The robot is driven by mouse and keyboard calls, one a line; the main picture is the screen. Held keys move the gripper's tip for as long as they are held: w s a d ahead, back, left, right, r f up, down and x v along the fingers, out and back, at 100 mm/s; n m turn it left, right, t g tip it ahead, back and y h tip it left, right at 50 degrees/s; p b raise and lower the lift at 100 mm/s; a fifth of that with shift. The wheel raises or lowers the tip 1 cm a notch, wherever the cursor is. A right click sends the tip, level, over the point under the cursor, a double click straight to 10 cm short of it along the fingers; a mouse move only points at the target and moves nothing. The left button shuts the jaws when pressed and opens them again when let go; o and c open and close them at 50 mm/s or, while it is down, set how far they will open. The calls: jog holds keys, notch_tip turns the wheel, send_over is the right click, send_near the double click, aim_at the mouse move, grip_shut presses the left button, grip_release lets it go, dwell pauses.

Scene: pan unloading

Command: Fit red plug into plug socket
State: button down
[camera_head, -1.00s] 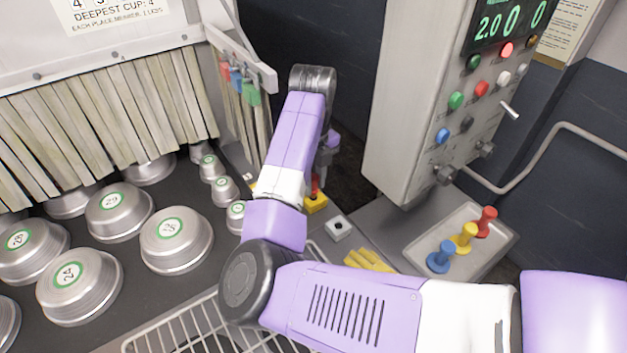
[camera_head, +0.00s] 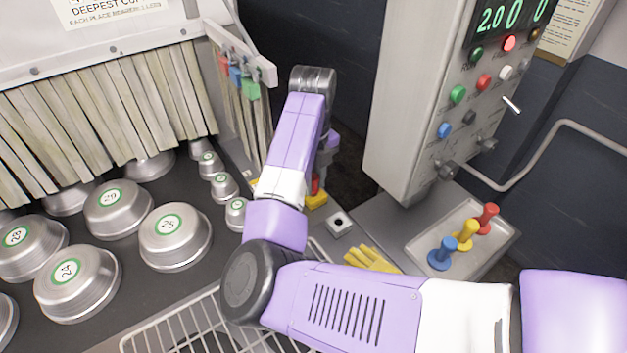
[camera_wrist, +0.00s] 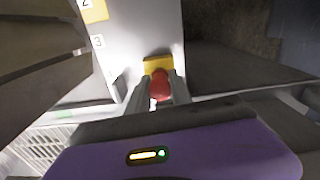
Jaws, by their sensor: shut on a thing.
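My gripper (camera_wrist: 161,77) is shut on a red, round-ended piece (camera_wrist: 160,88), which I take as the red plug. It sits between the two fingers in the wrist view. A yellow block (camera_wrist: 157,65) lies just beyond it; I cannot tell whether they touch. In the head view, the red piece (camera_head: 315,185) shows in part beside my arm, just above the yellow block (camera_head: 317,201). A small pale block with a dark hole (camera_head: 340,222) stands to its lower right. Which block is the plug socket is unclear. My arm hides most of the gripper there.
A tray (camera_head: 412,262) at the right holds blue (camera_head: 442,253), yellow (camera_head: 465,234) and red (camera_head: 487,217) pegs. Yellow gloves (camera_head: 369,258) lie near the pale block. A control box (camera_head: 410,120) rises behind. Several metal pans (camera_head: 175,240) stand at the left.

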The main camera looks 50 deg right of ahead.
jog(key=shift+f+b, duration=0.3)
jog(key=shift+f, duration=0.25)
jog(key=c, duration=1.1)
grip_release()
jog(key=shift+r, duration=0.15)
notch_tip(320, 180, up, 6)
jog(key=shift+r, duration=0.8)
